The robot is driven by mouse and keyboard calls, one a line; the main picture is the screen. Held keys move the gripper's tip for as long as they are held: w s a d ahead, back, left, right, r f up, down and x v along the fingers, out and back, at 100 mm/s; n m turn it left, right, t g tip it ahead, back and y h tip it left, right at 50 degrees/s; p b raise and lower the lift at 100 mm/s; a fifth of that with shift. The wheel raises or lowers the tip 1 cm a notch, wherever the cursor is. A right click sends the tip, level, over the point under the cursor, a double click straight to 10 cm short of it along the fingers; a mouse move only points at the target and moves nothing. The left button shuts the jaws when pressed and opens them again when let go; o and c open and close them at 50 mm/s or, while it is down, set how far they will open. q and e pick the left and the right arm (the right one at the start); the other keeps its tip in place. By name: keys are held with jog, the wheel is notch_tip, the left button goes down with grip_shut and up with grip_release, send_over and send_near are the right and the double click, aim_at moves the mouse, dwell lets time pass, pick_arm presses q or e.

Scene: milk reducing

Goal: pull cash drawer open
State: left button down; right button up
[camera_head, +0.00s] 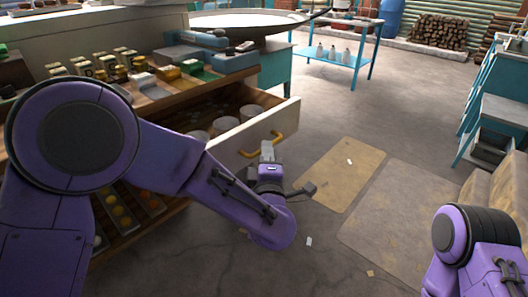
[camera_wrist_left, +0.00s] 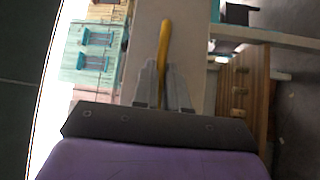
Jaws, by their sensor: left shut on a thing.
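The cash drawer (camera_head: 236,141) juts out from the counter, with a pale front panel and its inside showing. A yellow bar handle (camera_head: 281,137) is on its front. My left gripper (camera_head: 267,150) is at the handle, and in the left wrist view its fingers (camera_wrist_left: 164,85) are shut on the yellow handle (camera_wrist_left: 165,40). The fingers cover part of the handle. The pale drawer front (camera_wrist_left: 195,50) fills the middle of that view. My right arm shows at the lower right of the head view, and its gripper is out of frame.
Several round pale containers (camera_head: 225,126) sit in the drawer. Small boxes (camera_head: 105,65) stand on the counter. The floor right of the drawer is open, with flat mats (camera_head: 410,215).

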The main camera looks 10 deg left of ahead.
pick_arm(q)
jog(key=c, duration=1.2)
grip_release()
jog(key=shift+o, duration=0.2)
jog(key=shift+s+d, duration=0.1)
jog(key=v, duration=1)
jog(key=shift+s, duration=0.15)
jog(key=shift+d, duration=0.15)
